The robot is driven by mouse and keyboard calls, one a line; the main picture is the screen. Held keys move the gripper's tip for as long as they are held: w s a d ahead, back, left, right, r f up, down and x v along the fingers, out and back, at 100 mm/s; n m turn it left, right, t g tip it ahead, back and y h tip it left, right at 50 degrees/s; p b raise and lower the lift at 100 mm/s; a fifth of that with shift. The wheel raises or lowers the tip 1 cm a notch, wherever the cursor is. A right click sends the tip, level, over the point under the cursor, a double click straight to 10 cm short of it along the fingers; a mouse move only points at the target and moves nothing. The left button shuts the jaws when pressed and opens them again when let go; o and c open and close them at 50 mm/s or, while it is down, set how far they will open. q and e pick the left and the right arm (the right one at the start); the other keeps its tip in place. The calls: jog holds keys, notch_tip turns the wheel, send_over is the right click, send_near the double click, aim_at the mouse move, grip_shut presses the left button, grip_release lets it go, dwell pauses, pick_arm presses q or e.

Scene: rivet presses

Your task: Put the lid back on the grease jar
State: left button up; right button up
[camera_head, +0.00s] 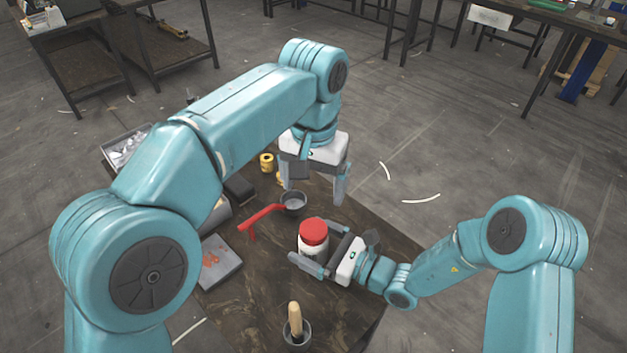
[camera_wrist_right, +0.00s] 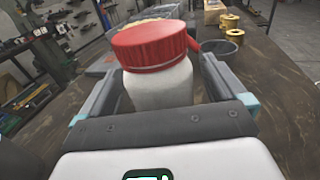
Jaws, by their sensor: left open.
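The grease jar (camera_head: 309,247) is white and stands upright on the dark bench, with the red lid (camera_head: 314,231) on its top. In the right wrist view the jar (camera_wrist_right: 160,88) fills the middle and the lid (camera_wrist_right: 150,44) sits on it, looking slightly tilted; I cannot tell whether it is screwed tight. My right gripper (camera_head: 318,254) has its fingers on both sides of the jar body and appears shut on it, below the lid. My left gripper (camera_head: 313,192) is open and empty, pointing down beyond the jar, apart from the lid.
A grey cup (camera_head: 293,202) and a red handle-like piece (camera_head: 262,214) lie behind the jar. A wooden handle (camera_head: 296,320) stands in a cup at the front. A grey tray (camera_head: 219,263) is at left. Yellow spools (camera_head: 267,162) stand farther back. The bench right of the jar is fairly clear.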

jog(key=b+v, duration=0.1)
jog(key=v, duration=1.5)
jog(key=shift+s+d+b, duration=0.1)
jog(key=shift+b, duration=0.25)
jog(key=shift+s+d, duration=0.1)
